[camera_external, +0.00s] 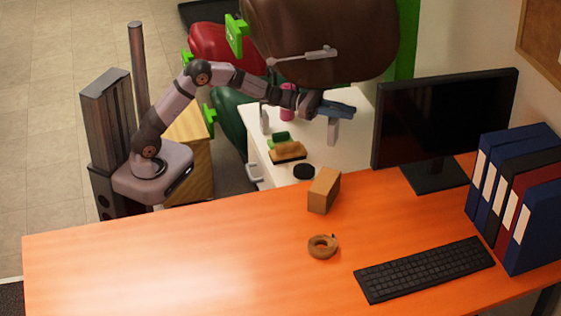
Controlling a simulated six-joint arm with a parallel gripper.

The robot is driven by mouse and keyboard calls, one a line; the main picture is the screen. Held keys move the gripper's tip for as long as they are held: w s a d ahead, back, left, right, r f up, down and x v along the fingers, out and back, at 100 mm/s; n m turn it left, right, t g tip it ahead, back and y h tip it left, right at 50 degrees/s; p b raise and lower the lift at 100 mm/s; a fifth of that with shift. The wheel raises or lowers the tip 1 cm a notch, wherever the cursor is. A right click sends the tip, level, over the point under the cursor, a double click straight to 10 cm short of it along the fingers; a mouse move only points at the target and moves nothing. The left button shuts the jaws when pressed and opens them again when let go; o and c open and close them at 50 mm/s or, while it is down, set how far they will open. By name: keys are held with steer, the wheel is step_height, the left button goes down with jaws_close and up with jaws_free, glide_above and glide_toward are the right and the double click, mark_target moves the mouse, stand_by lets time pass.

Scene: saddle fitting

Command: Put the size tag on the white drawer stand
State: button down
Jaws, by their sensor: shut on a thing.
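The white drawer stand (347,159) is behind the orange desk, its pale top partly covered by small items. My gripper (312,104) is above the stand's top, towards its back. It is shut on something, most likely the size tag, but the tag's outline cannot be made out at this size. A blue-grey flat piece (336,108) shows at the gripper's right side; I cannot tell whether it is held or behind. No other size tag can be picked out.
On the stand are a brush (288,153), a green block (279,138), a black round thing (304,172), a pink item (287,115) and grey uprights (333,131). A brown saddle (325,45) looms behind. The monitor (445,115) stands to the right. The stand's front right top is clear.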

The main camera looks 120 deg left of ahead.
steer(key=s+a+f+n+g+y+b, duration=0.25)
steer(key=s+a+y, duration=0.2)
steer(key=a, duration=0.35)
steer(key=s+a+f+n+g+y+b, duration=0.1)
steer(key=s+a+f+n+y+b, duration=0.2)
steer(key=s+a, duration=0.35)
steer(key=s+a+f+n+g+y+b, duration=0.2)
steer(key=s+a+f+y+b, duration=0.15)
steer(key=a, duration=0.65)
step_height(320, 180, down, 9)
steer(key=b, duration=0.1)
steer(key=shift+w+d, duration=0.25)
steer(key=shift+w, duration=0.05)
steer(key=shift+f, duration=0.3)
steer(key=c, duration=1.5)
jaws_free()
steer(key=shift+c, duration=0.2)
steer(key=shift+r, duration=0.2)
steer(key=v, duration=1.2)
